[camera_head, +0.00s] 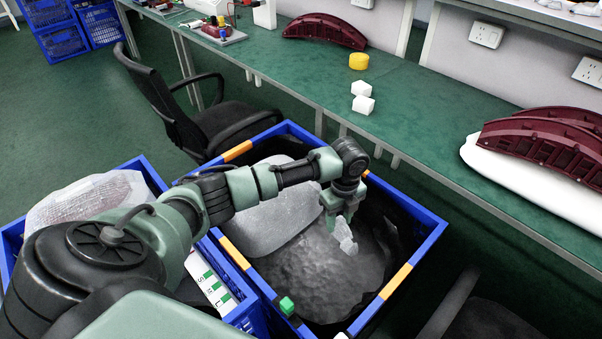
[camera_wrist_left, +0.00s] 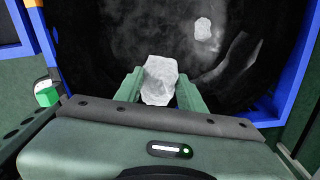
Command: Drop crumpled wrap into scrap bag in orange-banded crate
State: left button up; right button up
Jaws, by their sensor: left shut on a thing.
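My left gripper (camera_head: 340,222) is shut on a crumpled piece of whitish wrap (camera_head: 346,240) and holds it over the open blue crate with orange bands (camera_head: 398,283). In the left wrist view the wrap (camera_wrist_left: 159,80) sits between the two green fingers of the left gripper (camera_wrist_left: 160,92). The crate is lined with a dark scrap bag (camera_head: 375,215); its inside also shows in the left wrist view (camera_wrist_left: 120,40). Another small pale crumpled piece (camera_wrist_left: 203,28) lies inside the bag. My right gripper is not in view.
A grey wrapped bundle (camera_head: 275,220) fills the crate's left side. Another blue crate (camera_head: 150,175) holding a wrapped item stands to the left. A black chair (camera_head: 190,115) and the green workbench (camera_head: 420,120) stand behind.

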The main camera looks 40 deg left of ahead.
pick_arm(q)
jog(key=shift+w+a+m, duration=0.15)
jog(key=shift+m, duration=0.15)
jog(key=shift+w+f, duration=0.1)
jog(key=shift+f, duration=0.15)
jog(key=shift+s+f+b, duration=0.2)
jog(key=shift+f+b, duration=0.35)
jog(key=shift+b, duration=0.3)
notch_tip(320, 180, down, 4)
jog(key=b, duration=0.4)
jog(key=shift+f, duration=0.2)
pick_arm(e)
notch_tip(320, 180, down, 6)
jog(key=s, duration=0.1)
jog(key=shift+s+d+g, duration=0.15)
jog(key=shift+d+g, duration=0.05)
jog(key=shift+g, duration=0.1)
pick_arm(q)
jog(key=o, duration=1.4)
jog(key=shift+r, duration=0.1)
